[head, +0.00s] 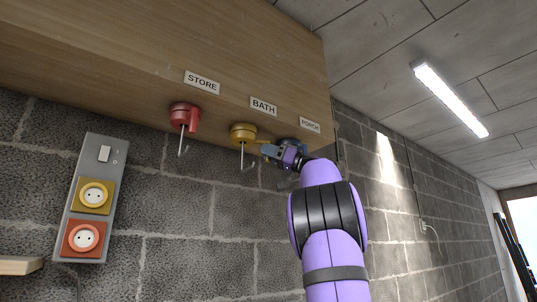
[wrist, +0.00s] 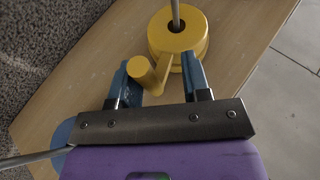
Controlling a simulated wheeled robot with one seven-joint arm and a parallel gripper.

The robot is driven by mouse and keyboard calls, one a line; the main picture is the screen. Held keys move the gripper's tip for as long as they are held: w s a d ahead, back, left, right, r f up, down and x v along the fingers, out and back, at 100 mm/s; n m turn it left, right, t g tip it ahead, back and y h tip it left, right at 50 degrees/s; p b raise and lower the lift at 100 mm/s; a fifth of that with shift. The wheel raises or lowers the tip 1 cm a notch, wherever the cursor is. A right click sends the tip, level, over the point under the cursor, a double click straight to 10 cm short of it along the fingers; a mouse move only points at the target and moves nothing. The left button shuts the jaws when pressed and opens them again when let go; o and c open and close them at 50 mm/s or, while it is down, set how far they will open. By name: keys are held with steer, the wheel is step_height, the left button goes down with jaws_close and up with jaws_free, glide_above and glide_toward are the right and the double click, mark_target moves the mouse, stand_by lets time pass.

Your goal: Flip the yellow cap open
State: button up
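The yellow cap (head: 243,132) is a round body on the underside of the wooden box, below the BATH label, with a thin hooked rod hanging from it. In the wrist view the yellow cap (wrist: 178,32) shows a side arm ending in a round knob (wrist: 143,76). My gripper (head: 268,151) is just right of the cap in the head view. In the wrist view the blue fingers of my gripper (wrist: 160,68) are apart, with the side arm and knob between them. The knob is close to the left finger; I cannot tell if they touch.
A red cap (head: 184,115) with a hooked rod is to the left, below STORE. A dark cap (head: 289,143) below PORCH is partly hidden behind my gripper. A socket panel (head: 108,148) is on the block wall. Free air lies below the caps.

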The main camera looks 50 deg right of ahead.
steer(key=shift+r, duration=0.1)
steer(key=s+a+r, duration=0.2)
steer(key=s+a, duration=0.2)
steer(key=s, duration=0.2)
steer(key=s+a+r, duration=0.2)
steer(key=s+a, duration=0.2)
steer(key=s, duration=0.3)
steer(key=shift+s+a+r, duration=0.25)
steer(key=shift+s+r, duration=0.05)
steer(key=shift+r, duration=0.05)
stand_by(0.3)
